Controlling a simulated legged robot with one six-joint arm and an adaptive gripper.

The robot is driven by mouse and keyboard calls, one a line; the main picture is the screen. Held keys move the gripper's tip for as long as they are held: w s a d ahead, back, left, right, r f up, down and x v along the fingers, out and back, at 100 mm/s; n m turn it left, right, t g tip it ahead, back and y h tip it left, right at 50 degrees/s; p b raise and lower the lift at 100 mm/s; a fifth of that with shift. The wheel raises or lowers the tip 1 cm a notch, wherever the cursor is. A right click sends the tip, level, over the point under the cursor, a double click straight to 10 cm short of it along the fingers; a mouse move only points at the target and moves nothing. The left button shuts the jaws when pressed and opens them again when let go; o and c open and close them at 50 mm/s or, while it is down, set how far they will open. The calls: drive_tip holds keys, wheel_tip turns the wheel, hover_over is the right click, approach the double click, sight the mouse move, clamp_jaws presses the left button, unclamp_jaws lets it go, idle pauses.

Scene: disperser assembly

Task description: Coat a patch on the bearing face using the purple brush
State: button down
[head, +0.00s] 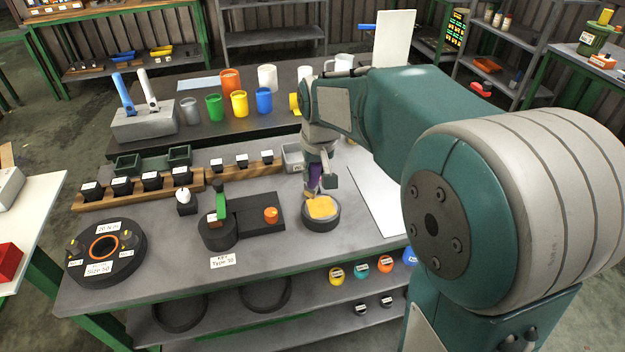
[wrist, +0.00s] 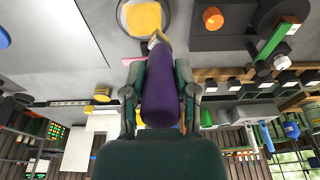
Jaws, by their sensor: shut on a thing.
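The purple brush (wrist: 162,95) is held between the fingers of my gripper (wrist: 160,82). In the head view, part of the purple handle (head: 316,175) shows below my gripper (head: 318,165). Its pale bristle end (wrist: 158,38) is at the near rim of a round dark piece (wrist: 122,20) with a yellow top (wrist: 143,17); whether they touch I cannot tell. In the head view the round piece (head: 320,223) sits on the grey bench, and its yellow top (head: 321,207) partly shows. Which part is the bearing face I cannot tell.
Left of the round piece is a dark block (head: 255,213) with an orange knob and green part. A large "Size 50" ring (head: 107,247) sits at the bench's left. A holder (head: 145,122) with blue and white handles and several coloured cups stand behind. A white board (head: 378,200) lies right.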

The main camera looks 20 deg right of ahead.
drive_tip(key=shift+a+r, duration=0.1)
drive_tip(key=shift+r, duration=0.7)
drive_tip(key=shift+a+r, duration=0.4)
drive_tip(key=shift+r, duration=0.05)
drive_tip(key=shift+d, duration=0.3)
drive_tip(key=shift+w, duration=0.1)
